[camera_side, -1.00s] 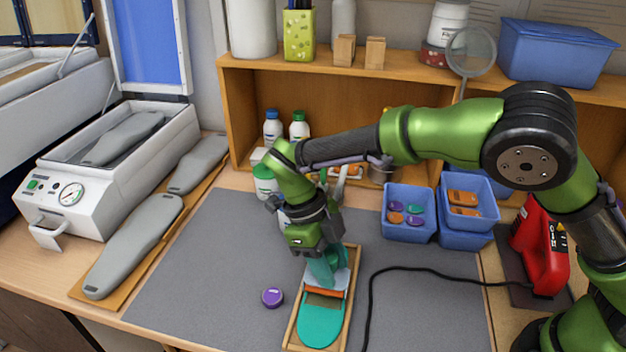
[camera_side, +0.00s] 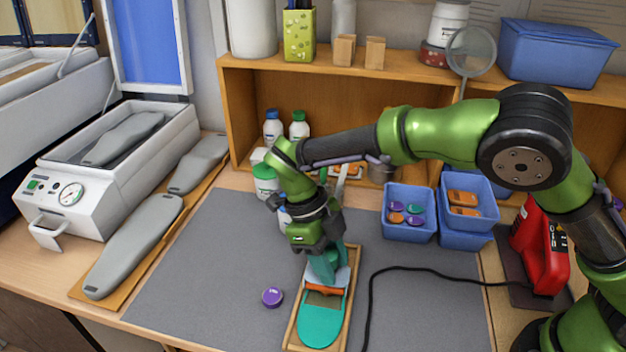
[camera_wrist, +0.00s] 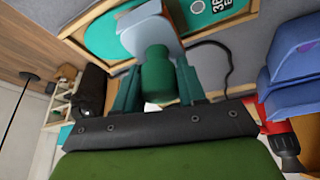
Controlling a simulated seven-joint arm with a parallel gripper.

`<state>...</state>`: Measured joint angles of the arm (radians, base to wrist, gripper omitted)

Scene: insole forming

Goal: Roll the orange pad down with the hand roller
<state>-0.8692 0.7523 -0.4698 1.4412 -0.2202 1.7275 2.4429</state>
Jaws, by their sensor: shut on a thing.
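My gripper (camera_side: 324,262) is shut on the green handle of the hand roller, which shows in the wrist view (camera_wrist: 157,76). The roller's pale blue frame (camera_wrist: 152,36) is over the teal insole (camera_side: 320,329), which lies in a shallow wooden tray (camera_side: 291,330). In the side view an orange strip (camera_side: 325,291) shows along the near lower edge of the frame. I cannot tell how much of this is the orange pad and how much the roller. A brownish patch (camera_side: 322,300) on the insole lies just in front. Contact under the roller is hidden.
A purple disc (camera_side: 272,297) lies on the grey mat (camera_side: 205,275) left of the tray. A black cable (camera_side: 420,268) crosses the mat at right. Blue bins (camera_side: 408,230) with coloured pieces stand behind right, bottles (camera_side: 265,180) behind left. The mat's left part is clear.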

